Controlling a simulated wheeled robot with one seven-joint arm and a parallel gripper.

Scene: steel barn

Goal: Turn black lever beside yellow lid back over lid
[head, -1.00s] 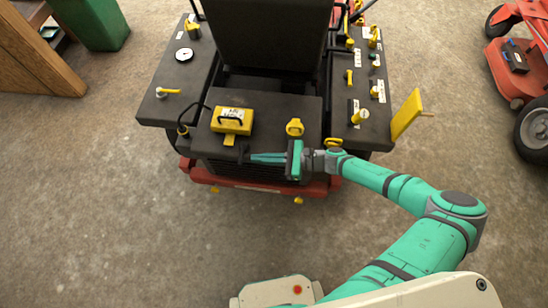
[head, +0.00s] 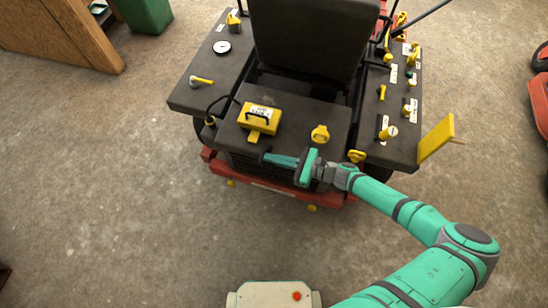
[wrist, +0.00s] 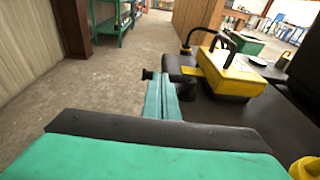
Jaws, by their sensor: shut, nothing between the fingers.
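The yellow lid (head: 259,118) with a black arched handle lies on the front left of the machine's dark deck; it also shows in the wrist view (wrist: 230,72). A black lever (wrist: 149,74) with a round knob end sticks out beside the lid at the deck's front edge, just beyond my fingertips in the wrist view. In the head view it is small and hard to separate from the dark deck. My gripper (head: 270,159) is shut and empty, its fingers pointing left along the front edge. The wrist view shows the closed fingers (wrist: 166,98) close to the lever; contact cannot be told.
A yellow knob (head: 320,134) stands on the deck right of the lid. A black seat (head: 316,38) rises behind. Side consoles carry a gauge (head: 222,47) and several yellow handles. A yellow flap (head: 436,138) juts out at right.

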